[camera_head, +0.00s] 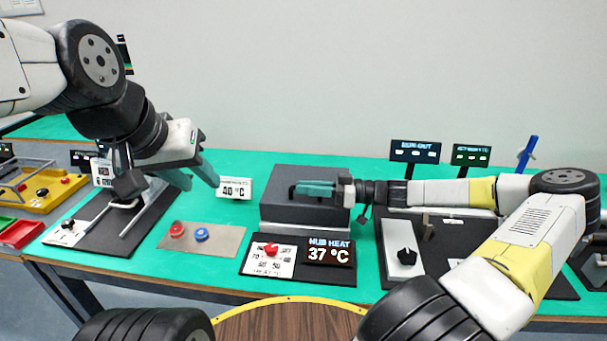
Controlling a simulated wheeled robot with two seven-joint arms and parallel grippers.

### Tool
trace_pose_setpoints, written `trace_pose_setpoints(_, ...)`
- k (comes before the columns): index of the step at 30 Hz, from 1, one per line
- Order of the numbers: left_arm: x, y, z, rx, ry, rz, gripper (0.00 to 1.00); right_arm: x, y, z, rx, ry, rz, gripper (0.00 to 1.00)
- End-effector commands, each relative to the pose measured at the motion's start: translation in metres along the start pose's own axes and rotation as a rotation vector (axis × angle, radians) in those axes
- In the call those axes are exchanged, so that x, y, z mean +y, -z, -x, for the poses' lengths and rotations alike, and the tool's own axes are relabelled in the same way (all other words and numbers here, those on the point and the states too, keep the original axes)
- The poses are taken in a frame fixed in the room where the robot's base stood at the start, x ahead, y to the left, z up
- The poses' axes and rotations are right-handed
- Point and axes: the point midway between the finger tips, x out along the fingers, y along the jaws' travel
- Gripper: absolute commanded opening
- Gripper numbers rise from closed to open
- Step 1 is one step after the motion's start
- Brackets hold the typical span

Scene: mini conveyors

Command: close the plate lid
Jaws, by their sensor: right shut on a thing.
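The plate unit is a dark grey block (275,212) at the middle of the green table. Its plate lid (290,172) shows as the lighter grey top and looks flat on the block; I cannot tell whether a small gap stays open. My left gripper (203,186) is open and empty, above the table to the left of the block.
A display reading 37 °C (329,252) and a panel with a red knob (270,257) lie in front of the block. A metal plate with red and blue buttons (203,252) lies front left. Other stations flank both sides.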

Motion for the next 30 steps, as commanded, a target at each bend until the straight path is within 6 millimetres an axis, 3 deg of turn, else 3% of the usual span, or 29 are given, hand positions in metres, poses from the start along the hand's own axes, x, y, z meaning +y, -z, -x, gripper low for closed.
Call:
trace_pose_setpoints(11, 0.0, 0.0, 0.0, 0.0, 0.0, 0.0, 0.36, -0.004, -0.008, 0.0, -0.009, 0.006, -0.003, 0.0)
trace_pose_setpoints(12, 0.0, 0.0, 0.0, 0.0, 0.0, 0.0, 0.36, -0.004, -0.008, 0.0, -0.009, 0.006, -0.004, 0.16)
trace_pose_setpoints(15, 0.0, 0.0, 0.0, 0.0, 0.0, 0.0, 0.36, -0.003, -0.008, 0.0, -0.008, 0.005, -0.003, 0.34)
trace_pose_setpoints(25, 0.0, 0.0, 0.0, 0.0, 0.0, 0.0, 0.36, -0.001, -0.005, 0.002, -0.006, 0.001, 0.0, 0.34)
trace_pose_setpoints(30, 0.0, 0.0, 0.0, 0.0, 0.0, 0.0, 0.36, 0.0, -0.005, 0.022, -0.006, -0.004, 0.001, 0.34)
